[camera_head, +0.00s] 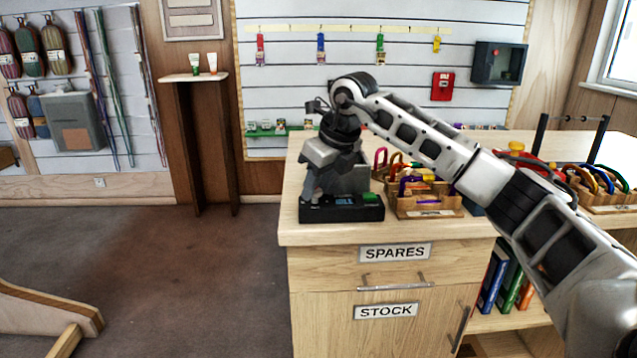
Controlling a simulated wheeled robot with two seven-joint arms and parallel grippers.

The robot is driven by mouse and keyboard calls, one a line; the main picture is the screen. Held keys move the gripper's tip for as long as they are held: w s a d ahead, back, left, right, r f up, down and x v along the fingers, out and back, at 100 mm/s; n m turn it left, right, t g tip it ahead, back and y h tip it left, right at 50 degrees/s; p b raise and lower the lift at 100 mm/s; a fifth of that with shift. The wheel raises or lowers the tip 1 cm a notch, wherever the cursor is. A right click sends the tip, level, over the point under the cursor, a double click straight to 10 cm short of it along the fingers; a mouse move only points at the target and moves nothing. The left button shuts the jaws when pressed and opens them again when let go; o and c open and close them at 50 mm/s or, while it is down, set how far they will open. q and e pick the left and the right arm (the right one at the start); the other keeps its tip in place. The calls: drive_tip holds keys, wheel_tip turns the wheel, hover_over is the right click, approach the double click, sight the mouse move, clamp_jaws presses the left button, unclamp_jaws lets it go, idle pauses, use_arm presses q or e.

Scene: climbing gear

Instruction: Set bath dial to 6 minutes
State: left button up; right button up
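The bath (358,211) is a grey box with a black front panel, standing at the left front of the wooden counter. Its panel shows a small lit display and a green patch at the right. My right gripper (308,195) points down at the left part of the bath's panel, right at or just in front of it. The dial cannot be made out; the gripper covers that left part. The fingertips are too small and dark to tell whether they are open or shut, or whether they touch. My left gripper is not in view.
A wooden crate (428,208) of coloured carabiners stands right of the bath, under my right arm. Another crate (612,209) stands further right. Open carpet lies to the left.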

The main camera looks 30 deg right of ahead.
drive_tip(key=c, duration=0.7)
drive_tip(key=shift+a+m+h, duration=0.1)
drive_tip(key=shift+m+h, duration=0.2)
drive_tip(key=shift+m, duration=0.5)
drive_tip(key=o, duration=0.7)
drive_tip(key=p+v, duration=0.1)
drive_tip(key=v, duration=1.5)
drive_tip(key=shift+s, duration=0.2)
drive_tip(key=shift+f, duration=0.1)
